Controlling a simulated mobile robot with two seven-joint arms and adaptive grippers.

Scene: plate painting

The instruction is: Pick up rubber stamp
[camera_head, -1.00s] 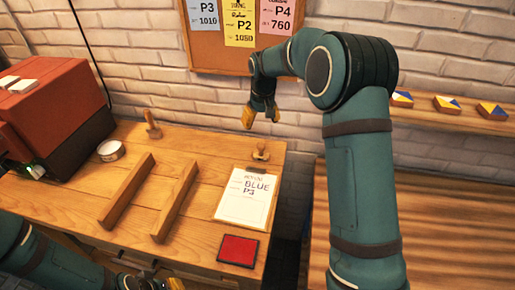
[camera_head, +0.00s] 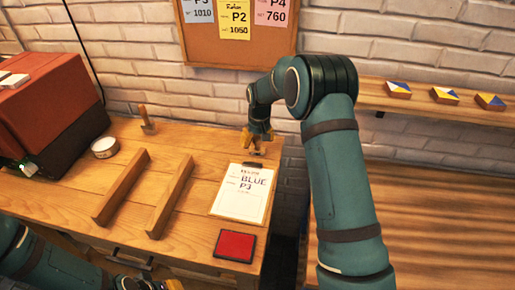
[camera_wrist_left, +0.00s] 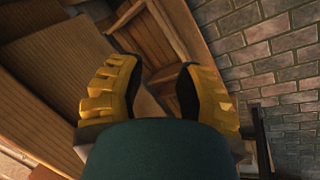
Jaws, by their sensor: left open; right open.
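The small wooden rubber stamp (camera_head: 257,151) stands on the bench just above the clipboard, partly hidden by my right gripper. My right gripper (camera_head: 257,138) points down with yellow fingers open around the top of the stamp; whether they touch it I cannot tell. My left gripper (camera_head: 152,284) is low at the bench's front edge, mostly cut off by the frame. In the left wrist view my left gripper (camera_wrist_left: 158,85) is open and empty between its two yellow fingers.
A clipboard (camera_head: 240,205) reading BLUE P3 and a red pad (camera_head: 235,246) lie near the stamp. Two wooden rails (camera_head: 122,187), a white roll (camera_head: 104,147), a wooden-handled item (camera_head: 146,119) and a red machine (camera_head: 45,105) are further left. A shelf with tiles (camera_head: 445,96) is at right.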

